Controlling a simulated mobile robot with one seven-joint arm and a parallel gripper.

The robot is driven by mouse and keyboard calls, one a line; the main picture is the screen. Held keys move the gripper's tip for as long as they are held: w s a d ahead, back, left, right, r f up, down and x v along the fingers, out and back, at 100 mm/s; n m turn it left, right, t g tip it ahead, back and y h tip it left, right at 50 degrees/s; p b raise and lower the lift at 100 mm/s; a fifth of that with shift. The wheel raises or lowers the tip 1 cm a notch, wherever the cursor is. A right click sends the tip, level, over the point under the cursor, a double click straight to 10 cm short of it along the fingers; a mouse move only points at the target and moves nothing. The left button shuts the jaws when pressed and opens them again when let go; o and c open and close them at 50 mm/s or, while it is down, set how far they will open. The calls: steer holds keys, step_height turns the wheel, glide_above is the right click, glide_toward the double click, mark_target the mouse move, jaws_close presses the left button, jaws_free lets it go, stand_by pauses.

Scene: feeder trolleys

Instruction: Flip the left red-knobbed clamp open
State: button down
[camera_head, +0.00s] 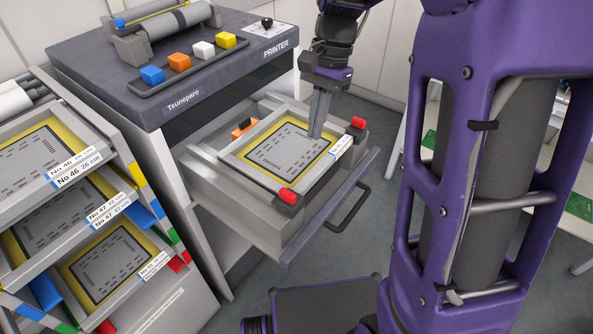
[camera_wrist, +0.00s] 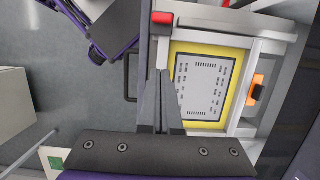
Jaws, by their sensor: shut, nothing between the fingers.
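The left red-knobbed clamp (camera_head: 288,196) sits at the near front corner of the framed stencil (camera_head: 262,166) on the pulled-out printer drawer. Its red knob also shows at the top of the wrist view (camera_wrist: 162,18). A second red-knobbed clamp (camera_head: 358,123) is at the right front corner and is not visible in the wrist view. My gripper (camera_head: 316,135) is shut and empty, pointing down over the right part of the stencil. Its fingers (camera_wrist: 160,74) are apart from the left clamp, and nearer the right one. I cannot tell whether the fingertips touch the frame.
The drawer's black handle (camera_head: 348,208) juts out in front. The printer (camera_head: 200,100) stands behind, with coloured cubes on a tray. An orange-topped part (camera_head: 240,127) lies at the drawer's back. A trolley of stencil frames (camera_head: 110,215) stands left. My purple body fills the right side.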

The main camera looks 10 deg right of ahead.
mark_target(285, 194)
steer(key=b+x, duration=0.2)
steer(key=x, duration=0.8)
steer(key=shift+f, duration=0.1)
steer(key=shift+s+a, duration=0.85)
steer(key=shift+a, duration=0.1)
steer(key=shift+s+a, duration=0.5)
steer(key=shift+s, duration=0.05)
steer(key=shift+s+a+r, duration=0.25)
steer(key=shift+s+a, duration=0.9)
steer(key=shift+s+a+f, duration=0.1)
